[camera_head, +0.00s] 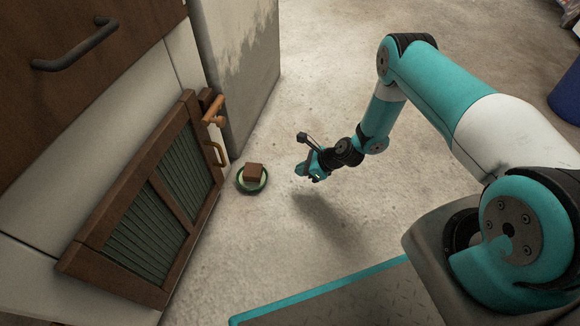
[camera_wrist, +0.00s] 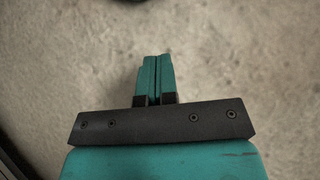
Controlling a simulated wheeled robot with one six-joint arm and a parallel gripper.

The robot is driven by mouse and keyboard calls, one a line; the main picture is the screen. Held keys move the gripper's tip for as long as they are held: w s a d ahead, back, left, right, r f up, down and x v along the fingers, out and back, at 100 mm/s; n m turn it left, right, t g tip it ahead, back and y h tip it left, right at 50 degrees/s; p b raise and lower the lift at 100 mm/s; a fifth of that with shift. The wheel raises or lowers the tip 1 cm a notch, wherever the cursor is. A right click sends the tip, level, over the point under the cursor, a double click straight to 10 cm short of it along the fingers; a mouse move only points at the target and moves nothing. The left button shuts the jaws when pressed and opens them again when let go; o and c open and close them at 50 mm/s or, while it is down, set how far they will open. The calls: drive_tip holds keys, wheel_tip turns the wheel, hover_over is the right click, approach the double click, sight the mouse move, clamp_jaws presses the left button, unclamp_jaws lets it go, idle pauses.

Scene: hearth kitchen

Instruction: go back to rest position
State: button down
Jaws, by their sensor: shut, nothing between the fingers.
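My gripper (camera_head: 308,172) hangs over the concrete floor in the head view, at the end of my teal and white arm. In the wrist view my gripper (camera_wrist: 156,75) shows its two teal fingers pressed together, with nothing between them.
A drawer with a dark handle (camera_head: 75,47) is at upper left. A grey block-like wall (camera_head: 240,65) stands behind the dish. A blue bin (camera_head: 567,95) is at far right. Open floor lies between.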

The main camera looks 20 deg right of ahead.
drive_tip(key=shift+p+v, duration=0.35)
drive_tip(key=shift+v, duration=0.8)
drive_tip(key=s+a+r+n+g+p, duration=0.1)
drive_tip(key=a+r+n+p, duration=0.3)
drive_tip(key=r, duration=0.8)
drive_tip(key=a+r+n+g, duration=0.1)
drive_tip(key=r+n, duration=0.6)
drive_tip(key=r, duration=0.6)
drive_tip(key=s+a+r+n+g+p, duration=0.1)
drive_tip(key=a+r+n+p, duration=0.3)
drive_tip(key=r, duration=0.8)
drive_tip(key=s+r+n+g+h+p, duration=0.25)
drive_tip(key=s+r+n+p, duration=0.25)
drive_tip(key=s+r+n, duration=1.6)
drive_tip(key=s+r+m+p, duration=0.1)
drive_tip(key=r+m+p, duration=0.1)
drive_tip(key=r+p, duration=1.7)
drive_tip(key=s+d+r+m+p, duration=0.1)
drive_tip(key=s+r+m+p, duration=0.1)
drive_tip(key=r+p, duration=1.7)
wheel_tip(320, 180, up, 3)
drive_tip(key=shift+s+r+h, duration=0.15)
drive_tip(key=shift+s+h, duration=0.15)
drive_tip(key=shift+h, duration=0.15)
drive_tip(key=shift+t, duration=0.25)
